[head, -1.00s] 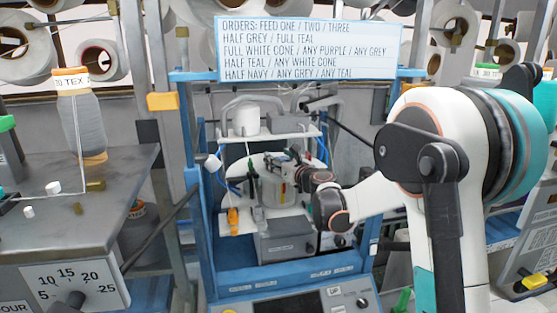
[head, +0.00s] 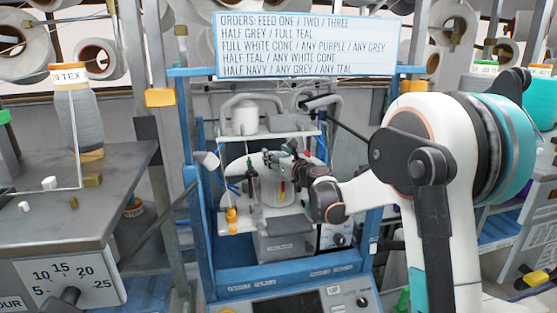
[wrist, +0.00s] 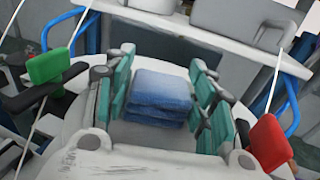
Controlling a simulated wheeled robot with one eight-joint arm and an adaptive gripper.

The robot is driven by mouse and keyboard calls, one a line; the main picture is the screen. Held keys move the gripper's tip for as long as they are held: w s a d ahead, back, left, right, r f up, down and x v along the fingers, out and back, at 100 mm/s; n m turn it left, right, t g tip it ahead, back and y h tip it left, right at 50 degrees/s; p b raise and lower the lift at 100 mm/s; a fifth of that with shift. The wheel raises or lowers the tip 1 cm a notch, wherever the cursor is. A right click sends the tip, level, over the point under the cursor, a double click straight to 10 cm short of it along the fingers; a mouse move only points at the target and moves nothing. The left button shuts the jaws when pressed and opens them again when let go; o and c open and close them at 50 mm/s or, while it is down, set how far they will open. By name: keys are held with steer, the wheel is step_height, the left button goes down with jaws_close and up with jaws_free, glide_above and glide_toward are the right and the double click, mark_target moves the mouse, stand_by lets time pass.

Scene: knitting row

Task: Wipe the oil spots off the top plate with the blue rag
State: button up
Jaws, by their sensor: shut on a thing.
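The blue rag (wrist: 162,92) is a folded, layered pad. It sits between the teal finger pads of my gripper (wrist: 164,100) in the wrist view. My gripper is shut on it. In the head view my gripper (head: 280,160) is inside the blue-framed machine, over the pale round top plate (head: 234,178). The plate also shows around the rag in the wrist view (wrist: 95,72). I cannot tell whether the rag touches the plate. No oil spots can be made out; part of the plate is hidden by my gripper and the rag.
A green block (wrist: 50,66) and a red block (wrist: 270,141) on dark arms flank my gripper. A white shelf (head: 270,134) with a white cone (head: 244,119) is behind it. Blue frame posts (head: 193,200) stand at the sides. A grey box (head: 283,240) is in front.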

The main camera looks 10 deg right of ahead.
steer(key=shift+s+r+b, duration=0.15)
steer(key=shift+s+b, duration=0.15)
steer(key=shift+s, duration=1.8)
steer(key=shift+w+f+b, duration=0.2)
steer(key=shift+w+b, duration=0.2)
steer(key=shift+w, duration=1.7)
steer(key=shift+r, duration=0.15)
steer(key=shift+r+p, duration=1.55)
steer(key=shift+r, duration=1.3)
steer(key=shift+r, duration=0.1)
steer(key=shift+r+p, duration=0.7)
steer(key=shift+r, duration=0.75)
steer(key=shift+f, duration=0.1)
